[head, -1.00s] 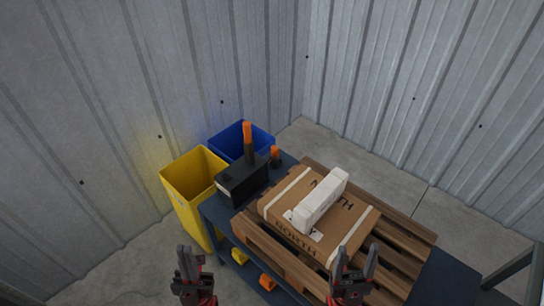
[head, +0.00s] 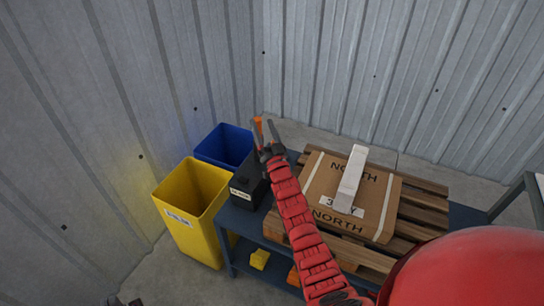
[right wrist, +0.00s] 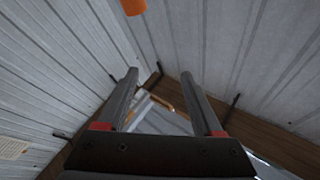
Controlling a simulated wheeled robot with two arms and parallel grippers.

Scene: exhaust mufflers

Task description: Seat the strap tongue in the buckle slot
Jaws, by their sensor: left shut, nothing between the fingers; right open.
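A black box (head: 246,187) with a pale label stands at the left end of the blue table. An orange-tipped upright piece (head: 258,122) shows above it, partly hidden by my right gripper. My right gripper (head: 265,131) is open, its fingers up around or beside this piece; I cannot tell if they touch. In the right wrist view, the fingers (right wrist: 165,100) are apart, with an orange end (right wrist: 133,6) beyond them. My left gripper (head: 124,301) barely shows at the bottom left edge, shut and empty. I cannot make out a strap tongue or a buckle slot.
A brown carton (head: 320,190) with pale straps and a white block (head: 351,180) on top lies on a wooden pallet (head: 425,200). A yellow bin (head: 195,240) and a blue bin (head: 222,142) stand left of the table. Corrugated walls close the corner behind.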

